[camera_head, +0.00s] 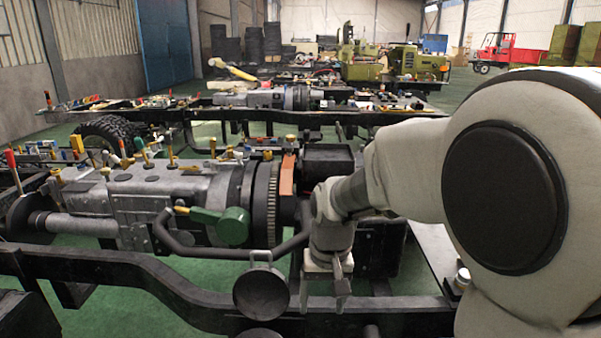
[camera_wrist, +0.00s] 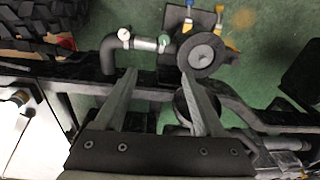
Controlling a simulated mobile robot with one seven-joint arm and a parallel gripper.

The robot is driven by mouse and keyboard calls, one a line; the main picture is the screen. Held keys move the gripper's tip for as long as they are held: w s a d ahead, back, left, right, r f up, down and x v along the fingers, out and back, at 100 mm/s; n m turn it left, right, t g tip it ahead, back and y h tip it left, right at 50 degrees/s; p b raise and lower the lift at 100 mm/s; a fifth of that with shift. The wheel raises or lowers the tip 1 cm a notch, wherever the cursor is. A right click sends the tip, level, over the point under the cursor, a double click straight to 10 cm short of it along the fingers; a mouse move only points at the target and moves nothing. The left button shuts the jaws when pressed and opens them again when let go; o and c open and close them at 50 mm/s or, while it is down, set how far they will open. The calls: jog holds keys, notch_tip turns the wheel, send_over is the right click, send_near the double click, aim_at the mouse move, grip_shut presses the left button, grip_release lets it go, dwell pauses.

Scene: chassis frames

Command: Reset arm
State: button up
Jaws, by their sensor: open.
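My arm reaches in from the right in the head view, its links white and grey with a large dark joint cap. My gripper (camera_head: 341,290) hangs downward in front of the near chassis rail. In the wrist view, my gripper (camera_wrist: 160,85) shows two grey fingers spread apart with nothing between them. The fingers point toward the black chassis frame (camera_wrist: 85,86) and a dark pipe (camera_wrist: 109,57). I cannot tell the exact gap between the fingertips and the frame.
A grey gearbox (camera_head: 130,195) lies on the near chassis, with a green-handled part (camera_head: 232,226) left of my gripper. A dark round disc (camera_head: 262,292) sits low beside it. A tyre (camera_wrist: 35,25) shows in the wrist view. Green floor (camera_head: 130,320) shows below the rail.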

jog(key=s+d+r+t+p, duration=0.2)
jog(key=s+d+r+p, duration=0.2)
jog(key=s+r, duration=0.4)
jog(key=s+d+r+t+p, duration=0.2)
jog(key=s+d+r+p, duration=0.2)
jog(key=s+r, duration=0.4)
notch_tip(320, 180, up, 4)
jog(key=shift+s+d+r+t+h, duration=0.1)
jog(key=shift+s+d+t+h, duration=0.25)
jog(key=shift+d, duration=0.55)
jog(key=shift+a, duration=0.1)
jog(key=shift+a, duration=0.15)
